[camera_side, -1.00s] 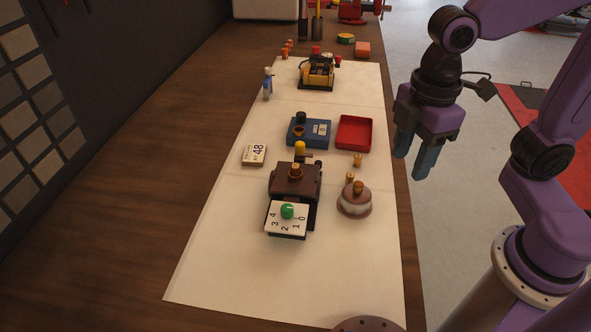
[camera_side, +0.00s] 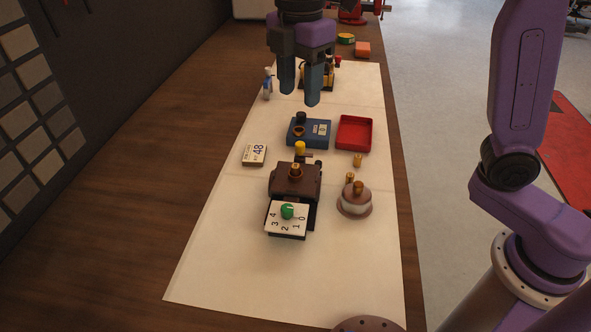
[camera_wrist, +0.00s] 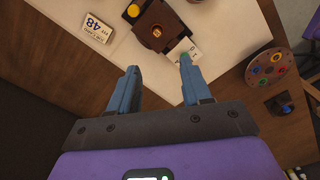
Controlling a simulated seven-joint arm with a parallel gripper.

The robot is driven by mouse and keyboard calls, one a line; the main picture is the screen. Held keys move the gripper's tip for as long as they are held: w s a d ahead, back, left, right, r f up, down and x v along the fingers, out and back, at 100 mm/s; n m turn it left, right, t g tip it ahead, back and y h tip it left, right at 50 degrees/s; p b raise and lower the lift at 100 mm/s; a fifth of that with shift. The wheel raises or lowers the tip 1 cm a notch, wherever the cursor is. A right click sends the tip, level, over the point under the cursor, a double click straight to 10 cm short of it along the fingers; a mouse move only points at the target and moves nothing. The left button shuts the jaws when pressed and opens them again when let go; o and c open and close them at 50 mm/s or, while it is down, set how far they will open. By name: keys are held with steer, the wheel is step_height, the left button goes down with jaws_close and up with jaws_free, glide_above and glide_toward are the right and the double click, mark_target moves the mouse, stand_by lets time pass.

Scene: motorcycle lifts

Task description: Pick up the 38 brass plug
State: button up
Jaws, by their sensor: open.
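Several small brass plugs show in the side view: one (camera_side: 357,160) stands on the white mat below the red tray, one (camera_side: 350,177) is by the round brown-and-white holder, one (camera_side: 359,187) is on top of that holder, and one (camera_side: 295,170) is on the brown box. No number is readable on any plug, so I cannot tell which is 38. My gripper (camera_side: 300,97) is open and empty, high above the bench with fingers pointing down. In the wrist view its fingers (camera_wrist: 158,80) are spread apart.
The brown box (camera_side: 309,185) has a numbered dial plate (camera_side: 293,222) with a green knob. A card marked 48 (camera_side: 254,154), a blue box (camera_side: 318,137) and a red tray (camera_side: 355,133) lie on the mat (camera_side: 230,260). The mat's front is clear.

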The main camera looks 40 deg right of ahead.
glide_above(296, 166)
steer(key=f, duration=1.1)
steer(key=shift+s+d, duration=0.15)
steer(key=shift+s, duration=0.1)
steer(key=shift+w+f, duration=0.15)
steer(key=shift+f, duration=1.25)
steer(key=shift+w+f, duration=0.15)
steer(key=shift+f, duration=1.2)
jaws_close()
